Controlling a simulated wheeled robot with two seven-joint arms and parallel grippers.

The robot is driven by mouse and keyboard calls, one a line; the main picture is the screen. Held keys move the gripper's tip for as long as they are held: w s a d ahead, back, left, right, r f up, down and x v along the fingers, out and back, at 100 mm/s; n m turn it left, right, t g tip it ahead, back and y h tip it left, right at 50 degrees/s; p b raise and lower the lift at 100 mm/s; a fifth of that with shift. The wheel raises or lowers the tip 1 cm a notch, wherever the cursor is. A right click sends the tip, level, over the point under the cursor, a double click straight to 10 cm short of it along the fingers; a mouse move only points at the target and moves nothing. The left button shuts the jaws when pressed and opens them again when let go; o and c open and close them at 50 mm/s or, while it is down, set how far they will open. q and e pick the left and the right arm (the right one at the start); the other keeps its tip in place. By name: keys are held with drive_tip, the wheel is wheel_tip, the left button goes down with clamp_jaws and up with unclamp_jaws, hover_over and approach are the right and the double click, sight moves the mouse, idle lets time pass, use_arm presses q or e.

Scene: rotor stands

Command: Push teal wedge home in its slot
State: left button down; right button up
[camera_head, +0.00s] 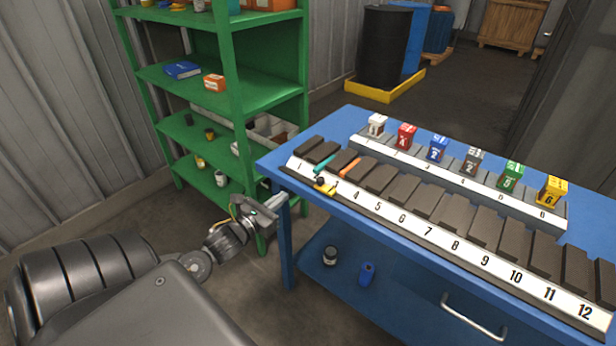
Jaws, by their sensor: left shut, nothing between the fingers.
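The teal wedge (323,165) lies among the dark blocks of the numbered slot row (408,217), near the left end by numbers 1 and 2. I cannot tell how deep it sits. An orange wedge (350,167) is in the row just to its right. My left gripper (281,201) is shut and empty, at the left edge of the blue table, left of and below the teal wedge and apart from it. My right gripper is not in view.
A yellow and black object (325,187) sits at the row's front near number 3. Coloured numbered blocks stand on a rear rack (470,178). A green shelf (232,110) stands behind on the left.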

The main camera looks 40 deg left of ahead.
use_arm(q)
drive_tip(key=p, duration=0.3)
approach(314, 171)
drive_tip(key=w, duration=0.5)
drive_tip(key=shift+w+d+r, duration=0.1)
drive_tip(key=shift+w, duration=0.8)
